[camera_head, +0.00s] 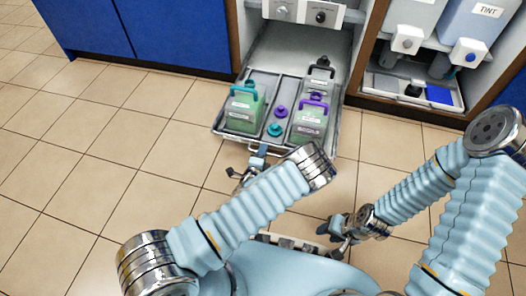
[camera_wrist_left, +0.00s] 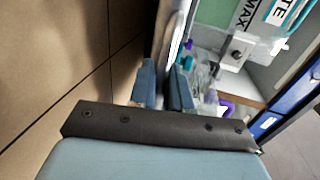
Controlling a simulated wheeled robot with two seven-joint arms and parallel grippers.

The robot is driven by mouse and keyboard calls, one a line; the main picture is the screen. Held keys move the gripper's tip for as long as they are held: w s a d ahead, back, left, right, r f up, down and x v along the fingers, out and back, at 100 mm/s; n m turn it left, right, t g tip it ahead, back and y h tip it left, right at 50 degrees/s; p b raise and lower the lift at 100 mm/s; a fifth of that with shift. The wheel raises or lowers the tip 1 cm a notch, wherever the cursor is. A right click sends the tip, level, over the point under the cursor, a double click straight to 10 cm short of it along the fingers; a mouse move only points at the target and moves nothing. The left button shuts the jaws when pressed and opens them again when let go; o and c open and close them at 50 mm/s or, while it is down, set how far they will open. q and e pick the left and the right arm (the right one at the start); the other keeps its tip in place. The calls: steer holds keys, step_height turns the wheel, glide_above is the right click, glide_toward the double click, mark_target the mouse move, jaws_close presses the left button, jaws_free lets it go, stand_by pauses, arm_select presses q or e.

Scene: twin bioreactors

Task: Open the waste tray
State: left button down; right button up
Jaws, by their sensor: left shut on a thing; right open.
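The waste tray (camera_head: 232,137) is a grey metal tray that sticks out of the open middle cabinet bay over the floor. It carries a green jug with a teal handle (camera_head: 244,108), one with a purple handle (camera_head: 309,121) and a black-handled container (camera_head: 321,76) behind. My left gripper (camera_head: 258,157) is at the tray's front edge, shut on its front rim or handle; the exact grip is small. In the left wrist view its two blue fingers (camera_wrist_left: 165,82) close about the tray's metal edge (camera_wrist_left: 168,45). My right gripper (camera_head: 343,238) is open and empty, above the floor, apart from the tray.
Loose purple (camera_head: 281,111) and teal (camera_head: 274,130) caps lie in the tray's middle. A second bay at the right holds a tray (camera_head: 394,88) below hanging containers. A blue cabinet (camera_head: 170,30) stands at the left. The tiled floor (camera_head: 110,150) is clear left of the tray.

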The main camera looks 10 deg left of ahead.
arm_select(q)
steer(key=c, duration=1.2)
jaws_free()
steer(key=p+v, duration=0.2)
steer(key=v, duration=1.1)
steer(key=shift+s, duration=0.4)
steer(key=shift+r, duration=0.1)
